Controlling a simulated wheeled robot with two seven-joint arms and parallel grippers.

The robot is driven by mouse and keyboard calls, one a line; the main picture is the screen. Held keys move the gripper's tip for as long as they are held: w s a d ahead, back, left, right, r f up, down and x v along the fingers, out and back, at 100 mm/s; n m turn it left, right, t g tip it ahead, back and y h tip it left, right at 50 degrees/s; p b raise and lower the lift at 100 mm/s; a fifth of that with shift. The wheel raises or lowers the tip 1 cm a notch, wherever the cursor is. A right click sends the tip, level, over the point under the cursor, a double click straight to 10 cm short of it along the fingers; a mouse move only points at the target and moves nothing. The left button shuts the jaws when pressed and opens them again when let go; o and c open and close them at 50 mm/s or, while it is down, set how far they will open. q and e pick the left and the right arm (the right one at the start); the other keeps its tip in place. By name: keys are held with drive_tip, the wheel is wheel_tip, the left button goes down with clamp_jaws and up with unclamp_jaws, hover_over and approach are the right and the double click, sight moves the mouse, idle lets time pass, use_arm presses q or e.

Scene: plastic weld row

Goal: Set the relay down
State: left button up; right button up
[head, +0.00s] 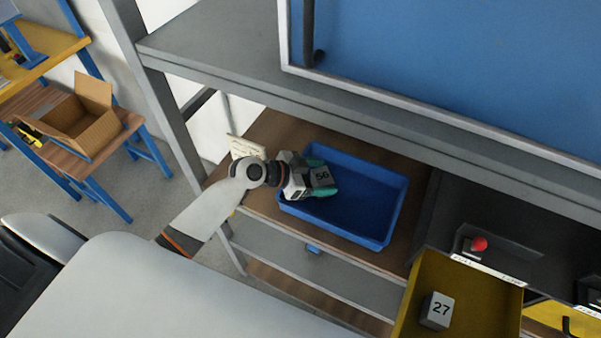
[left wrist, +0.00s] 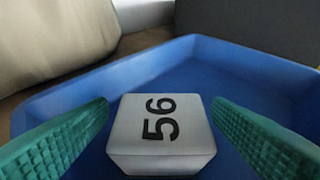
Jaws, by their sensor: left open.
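The relay, a light grey block (left wrist: 160,130) marked 56, is inside the blue tray (left wrist: 60,100) in the left wrist view. In the head view the relay (head: 322,178) is at the left end of the blue tray (head: 391,222). My left gripper (head: 323,176) reaches over the tray's left side. Its green fingers stand apart on either side of the relay, with a visible gap on each side in the left wrist view. The relay's underside is hidden, so its contact with the tray floor cannot be seen. My right gripper is out of view.
The tray stands on a brown shelf board (head: 275,130) under a grey upper shelf (head: 215,50). A yellow bin (head: 490,300) at lower right holds a grey block (head: 437,310) marked 27. A red knob (head: 479,243) is on the right. The tray's right half is empty.

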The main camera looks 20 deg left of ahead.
use_arm(q)
drive_tip(key=b+v, duration=0.2)
drive_tip(key=v, duration=0.9)
drive_tip(key=shift+s+a, duration=0.1)
drive_tip(key=shift+s, duration=0.05)
